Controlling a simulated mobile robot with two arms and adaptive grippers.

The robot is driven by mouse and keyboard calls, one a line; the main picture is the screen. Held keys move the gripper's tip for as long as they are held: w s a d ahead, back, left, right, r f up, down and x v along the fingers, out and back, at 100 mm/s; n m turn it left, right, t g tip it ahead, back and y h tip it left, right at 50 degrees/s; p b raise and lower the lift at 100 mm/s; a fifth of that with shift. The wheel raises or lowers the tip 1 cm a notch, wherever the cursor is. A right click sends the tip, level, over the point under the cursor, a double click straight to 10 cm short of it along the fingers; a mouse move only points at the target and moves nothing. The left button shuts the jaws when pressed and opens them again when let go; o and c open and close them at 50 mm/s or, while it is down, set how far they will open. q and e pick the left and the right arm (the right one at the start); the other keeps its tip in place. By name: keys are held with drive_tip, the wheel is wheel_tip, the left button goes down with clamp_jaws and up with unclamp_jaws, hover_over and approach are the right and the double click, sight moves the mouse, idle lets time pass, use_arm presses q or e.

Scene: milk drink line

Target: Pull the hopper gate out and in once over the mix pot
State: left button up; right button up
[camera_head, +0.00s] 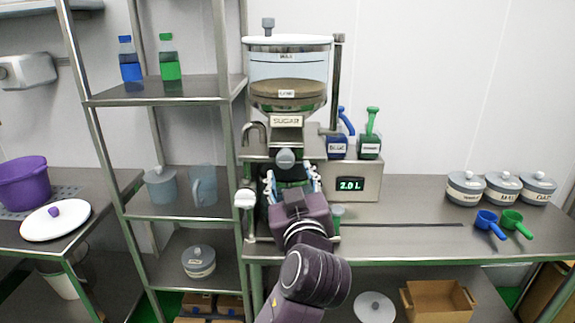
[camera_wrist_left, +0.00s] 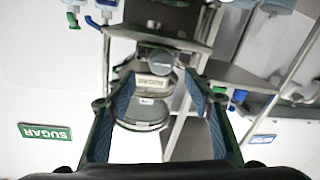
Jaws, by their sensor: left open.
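The clear hopper (camera_head: 288,68) stands at the centre, with a brown layer inside and a SUGAR label on its outlet. A grey round knob (camera_head: 285,159), seemingly the gate's handle, sticks out below that label; it also shows in the left wrist view (camera_wrist_left: 160,62). My left gripper (camera_head: 291,178) is open just below and in front of the knob. In the left wrist view its fingers (camera_wrist_left: 160,80) are spread, with the knob beyond them and nothing held. My gripper hides the area under the outlet, and I cannot make out the mix pot. My right gripper is out of view.
Lidded pots (camera_head: 465,188) and scoops (camera_head: 487,222) sit at the counter's right. A metal shelf rack (camera_head: 165,91) stands left. The counter's middle right is clear.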

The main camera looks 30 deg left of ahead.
use_arm(q)
drive_tip(key=shift+v, duration=1.55)
